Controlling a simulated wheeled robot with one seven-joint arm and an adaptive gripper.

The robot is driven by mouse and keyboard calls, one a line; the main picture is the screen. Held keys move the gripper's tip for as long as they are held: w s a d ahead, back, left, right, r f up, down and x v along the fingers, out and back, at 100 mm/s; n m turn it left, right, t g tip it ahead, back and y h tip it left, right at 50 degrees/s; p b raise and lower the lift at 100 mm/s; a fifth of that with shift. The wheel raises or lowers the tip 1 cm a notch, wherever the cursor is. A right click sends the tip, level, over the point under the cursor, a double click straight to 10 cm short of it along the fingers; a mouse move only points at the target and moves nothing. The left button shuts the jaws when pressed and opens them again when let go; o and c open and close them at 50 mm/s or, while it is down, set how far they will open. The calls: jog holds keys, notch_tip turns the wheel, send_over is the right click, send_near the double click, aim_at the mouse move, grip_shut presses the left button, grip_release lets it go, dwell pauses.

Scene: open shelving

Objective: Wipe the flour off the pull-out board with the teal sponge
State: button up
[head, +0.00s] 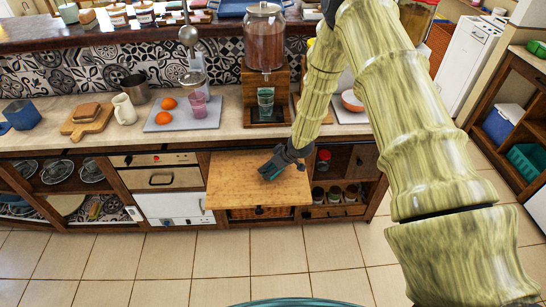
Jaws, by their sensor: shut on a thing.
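The wooden pull-out board (228,181) sticks out from under the counter, left of the open jar shelves. My gripper (271,170) is over the right half of the board, pointing down and to the left. It is shut on the teal sponge (267,176), of which only a small part shows beneath the fingers. The sponge is at or very near the board surface; I cannot tell whether it touches. I cannot make out flour on the board at this size; my gripper hides part of the surface.
The counter above holds a drink dispenser (264,38), a grey tray (168,123) with oranges and a pink glass, and a white mug (124,113). Open shelves with jars (335,192) lie to the board's right. The tiled floor (190,265) in front is clear.

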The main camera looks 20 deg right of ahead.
jog(key=shift+w+a+f+b, duration=0.15)
jog(key=shift+a+f, duration=0.2)
jog(key=shift+a, duration=0.15)
jog(key=shift+w+a+f+b, duration=0.1)
jog(key=shift+a+f+b, duration=0.05)
jog(key=shift+a+f, duration=0.25)
jog(key=shift+c, duration=0.8)
jog(key=shift+w+a+r+b, duration=0.1)
jog(key=shift+w+a+b, duration=0.05)
jog(key=shift+a, duration=0.35)
jog(key=shift+w+a+r+b, duration=0.1)
jog(key=shift+a+b, duration=0.05)
jog(key=shift+a, duration=0.35)
jog(key=shift+d, duration=0.25)
jog(key=shift+s+d+p, duration=0.2)
jog(key=shift+d+p, duration=0.1)
jog(key=shift+d, duration=0.45)
jog(key=shift+s+d+p, duration=0.2)
jog(key=shift+d+p, duration=0.1)
jog(key=shift+d, duration=0.4)
jog(key=shift+s+d+r, duration=0.1)
jog(key=shift+d+r, duration=0.1)
jog(key=shift+r+p, duration=0.55)
jog(key=shift+r, duration=0.25)
jog(key=shift+r+p, duration=1.9)
jog(key=shift+r, duration=1.1)
